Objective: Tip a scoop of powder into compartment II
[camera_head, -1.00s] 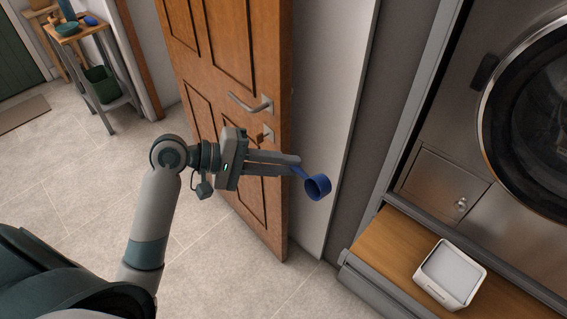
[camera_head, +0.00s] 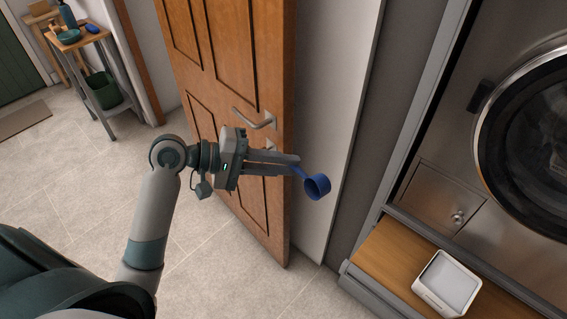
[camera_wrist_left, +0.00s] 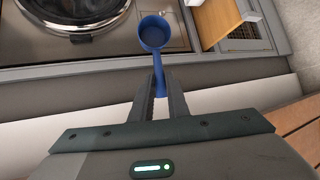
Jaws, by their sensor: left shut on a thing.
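My left gripper (camera_head: 297,165) is shut on the handle of a blue scoop (camera_head: 317,187), in front of the brown door and the pale wall panel. The scoop's round cup sticks out beyond the fingertips. In the left wrist view, the scoop (camera_wrist_left: 154,33) shows its cup mouth and dark blue inside, with no powder that I can make out; the left fingers (camera_wrist_left: 159,88) close on its handle. No compartment marked II can be made out in either view. My right gripper is not in view.
A brown panelled door (camera_head: 235,60) stands behind my left arm. At right is a steel front-loading machine (camera_head: 440,195) with a round glass door. A white box (camera_head: 425,293) sits on a low wooden surface (camera_head: 377,255) below it. A small side table (camera_head: 85,38) stands far left. Tiled floor is open between.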

